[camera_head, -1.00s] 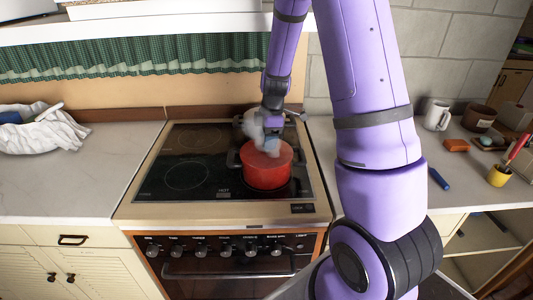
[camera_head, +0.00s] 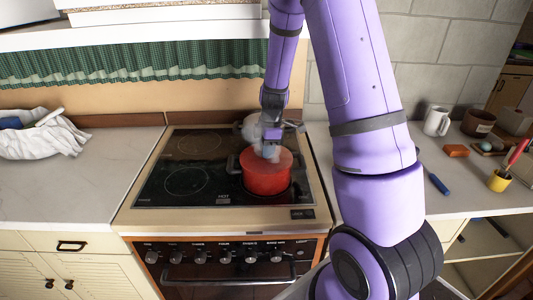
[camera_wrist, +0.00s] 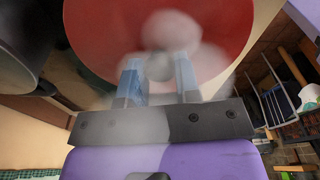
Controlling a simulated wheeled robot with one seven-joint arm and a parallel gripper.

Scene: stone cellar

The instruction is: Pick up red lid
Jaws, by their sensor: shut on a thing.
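The red lid (camera_head: 265,159) is on the red pot (camera_head: 267,181), which stands on the right side of the black stovetop. My gripper (camera_head: 267,148) is above the middle of the lid. In the wrist view the lid (camera_wrist: 105,30) fills the top, and my gripper's blue fingers (camera_wrist: 158,78) are shut on the dark knob (camera_wrist: 158,67) at its centre. Whitish steam blurs the knob and fingers. I cannot tell whether the lid is lifted off the pot's rim.
Another pot (camera_head: 250,125) stands behind, partly hidden by steam and my arm. A white mug (camera_head: 436,121), brown pot (camera_head: 479,122), yellow cup (camera_head: 499,180) and blue-handled item (camera_head: 439,184) are on the right counter. A white cloth (camera_head: 45,138) lies on the left counter, which is otherwise mostly clear.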

